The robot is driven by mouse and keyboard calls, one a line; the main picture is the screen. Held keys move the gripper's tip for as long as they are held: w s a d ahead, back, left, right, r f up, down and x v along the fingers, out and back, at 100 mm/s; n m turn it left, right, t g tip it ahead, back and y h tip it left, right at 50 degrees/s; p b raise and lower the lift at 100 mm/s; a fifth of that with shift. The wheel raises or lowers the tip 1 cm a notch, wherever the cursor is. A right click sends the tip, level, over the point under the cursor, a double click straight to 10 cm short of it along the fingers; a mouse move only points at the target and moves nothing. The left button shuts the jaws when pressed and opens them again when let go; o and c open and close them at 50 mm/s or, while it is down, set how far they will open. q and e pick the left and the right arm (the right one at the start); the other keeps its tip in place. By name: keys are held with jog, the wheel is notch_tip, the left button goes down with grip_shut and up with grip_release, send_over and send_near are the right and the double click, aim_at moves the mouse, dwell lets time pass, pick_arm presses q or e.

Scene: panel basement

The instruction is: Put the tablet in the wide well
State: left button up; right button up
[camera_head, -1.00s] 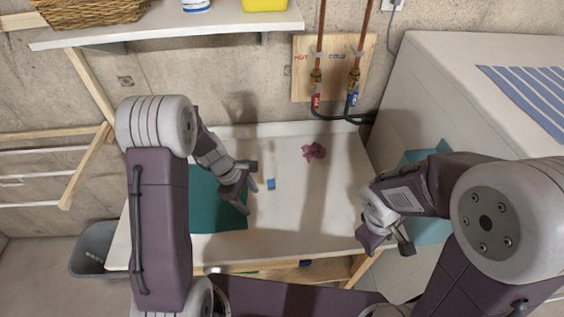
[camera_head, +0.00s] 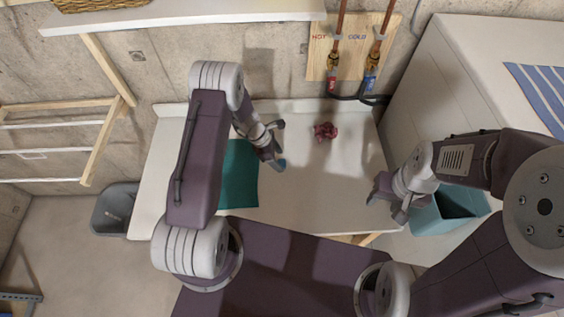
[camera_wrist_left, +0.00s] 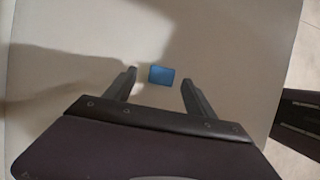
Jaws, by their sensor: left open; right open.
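The tablet is a small blue block. In the left wrist view the tablet (camera_wrist_left: 162,75) lies on the pale worktop, between the line of my left gripper's two fingers (camera_wrist_left: 158,80). I cannot tell how high the fingers are above it. In the head view my left gripper (camera_head: 279,145) is open over the worktop, and a bit of blue at its lower finger seems to be the tablet (camera_head: 282,165), mostly hidden. My right gripper (camera_head: 387,208) is open and empty by the worktop's right front corner. I cannot make out a wide well in either view.
A teal mat (camera_head: 238,185) lies left on the worktop (camera_head: 315,185). A crumpled red cloth (camera_head: 325,131) lies near its back. A teal bin (camera_head: 450,212) stands at right, beside the white machine (camera_head: 470,95). A grey bin (camera_head: 115,208) stands at left. A shelf (camera_head: 190,15) hangs above.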

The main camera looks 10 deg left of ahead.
pick_arm(q)
jog(key=shift+s+d+f, duration=0.1)
jog(key=shift+d+f, duration=0.4)
jog(key=shift+f, duration=0.45)
jog(key=shift+c, duration=1.2)
grip_shut()
pick_arm(e)
jog(key=shift+s+d+r, duration=0.1)
jog(key=shift+s+r, duration=0.1)
jog(key=shift+r, duration=0.05)
pick_arm(q)
jog(key=shift+r, duration=0.2)
jog(key=shift+r, duration=0.4)
jog(key=r, duration=0.3)
jog(key=shift+w+b, duration=0.2)
jog(key=shift+b, duration=0.2)
jog(key=s+d+r+b, duration=0.1)
jog(key=s+d+r, duration=0.2)
jog(key=d+r, duration=0.4)
jog(key=d, duration=0.4)
pick_arm(e)
notch_tip(320, 180, down, 2)
